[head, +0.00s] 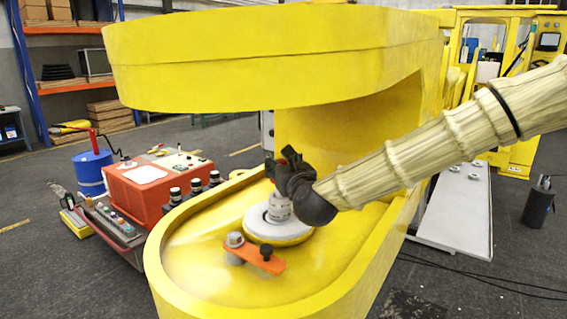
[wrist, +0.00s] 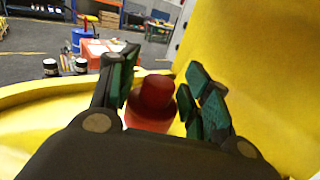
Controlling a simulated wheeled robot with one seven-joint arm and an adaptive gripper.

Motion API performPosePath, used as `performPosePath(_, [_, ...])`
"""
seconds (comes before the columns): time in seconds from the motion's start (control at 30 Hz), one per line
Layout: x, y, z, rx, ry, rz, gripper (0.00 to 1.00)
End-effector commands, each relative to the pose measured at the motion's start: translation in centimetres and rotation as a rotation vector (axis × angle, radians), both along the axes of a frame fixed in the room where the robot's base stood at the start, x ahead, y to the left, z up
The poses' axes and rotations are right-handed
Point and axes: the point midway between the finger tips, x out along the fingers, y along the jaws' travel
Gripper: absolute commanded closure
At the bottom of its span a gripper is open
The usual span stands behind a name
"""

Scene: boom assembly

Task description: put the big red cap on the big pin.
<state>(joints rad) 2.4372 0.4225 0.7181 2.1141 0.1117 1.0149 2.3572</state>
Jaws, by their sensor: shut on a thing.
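The big red cap (wrist: 156,92) sits between the two fingers of my gripper (wrist: 152,97) in the wrist view, with its narrower knob up and a wider red part below. My gripper (head: 283,170) is shut on it. In the head view the fingers hide most of the cap. The big pin (head: 279,208), grey and upright, stands on a round white-and-yellow disc (head: 258,228) directly below my gripper. The cap's lower edge is hidden, so I cannot tell whether it touches the pin.
A yellow boom housing surrounds the spot: a thick upper plate (head: 270,60) overhangs, and a raised rim (head: 165,255) encloses the lower plate. An orange lever (head: 258,257) with a small grey pin (head: 235,240) is in front. A red machine (head: 160,185) stands left, outside.

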Motion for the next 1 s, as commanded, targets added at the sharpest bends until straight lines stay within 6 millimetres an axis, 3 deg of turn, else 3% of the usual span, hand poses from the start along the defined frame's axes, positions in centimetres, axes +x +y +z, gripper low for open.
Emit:
performPosePath(0.27, [1.3,0.4,-0.3,-0.001,0.000,0.000,0.79])
performPosePath(1.0, [1.2,0.3,-3.1,0.000,-0.001,0.000,0.79])
